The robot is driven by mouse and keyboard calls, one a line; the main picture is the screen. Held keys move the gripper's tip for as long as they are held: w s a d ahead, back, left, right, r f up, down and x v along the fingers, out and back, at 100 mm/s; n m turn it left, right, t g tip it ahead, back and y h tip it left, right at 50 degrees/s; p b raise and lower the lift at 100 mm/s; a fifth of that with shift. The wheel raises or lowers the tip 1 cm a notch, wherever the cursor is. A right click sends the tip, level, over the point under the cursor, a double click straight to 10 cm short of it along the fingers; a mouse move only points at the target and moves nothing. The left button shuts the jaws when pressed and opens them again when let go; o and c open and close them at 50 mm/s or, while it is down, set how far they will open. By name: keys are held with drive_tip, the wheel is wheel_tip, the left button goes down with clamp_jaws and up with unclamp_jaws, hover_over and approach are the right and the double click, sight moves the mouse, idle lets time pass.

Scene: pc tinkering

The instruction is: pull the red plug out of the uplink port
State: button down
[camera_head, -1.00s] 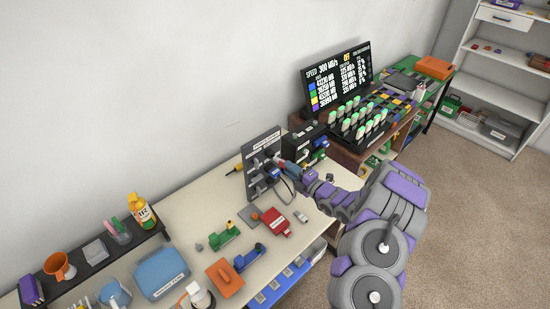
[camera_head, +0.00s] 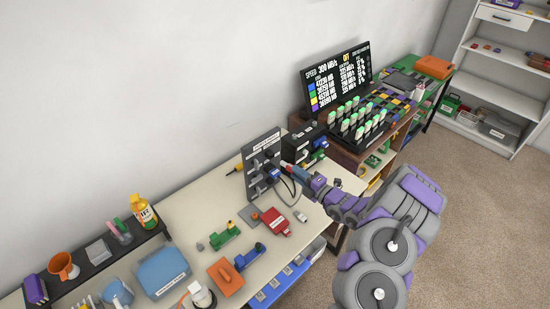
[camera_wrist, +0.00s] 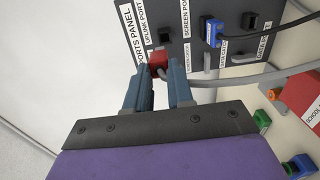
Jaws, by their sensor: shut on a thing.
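The red plug (camera_wrist: 158,62) is between the fingertips of my gripper (camera_wrist: 159,68) in the wrist view. My gripper is shut on it. The uplink port (camera_wrist: 165,38) shows as a dark square opening on the grey ports panel (camera_wrist: 182,52), beside its white label. The plug appears in front of the port and apart from it. In the head view my gripper (camera_head: 292,170) is just right of the upright ports panel (camera_head: 262,148). The plug's far end is partly hidden by the fingers.
A blue plug (camera_wrist: 210,32) sits in the screen port, with a grey cable (camera_wrist: 245,80) running across below. A red school-labelled case (camera_head: 275,220) and a green toy-like part (camera_head: 224,236) lie on the bench. The black box (camera_head: 303,145) stands behind the gripper.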

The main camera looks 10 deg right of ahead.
drive_tip(key=shift+s+d+r+p, duration=0.55)
drive_tip(key=shift+s+d+p, duration=0.1)
drive_tip(key=shift+s, duration=0.2)
drive_tip(key=shift+s+d+r+p, duration=0.5)
drive_tip(key=shift+s+d+p, duration=0.1)
drive_tip(key=shift+s, duration=0.2)
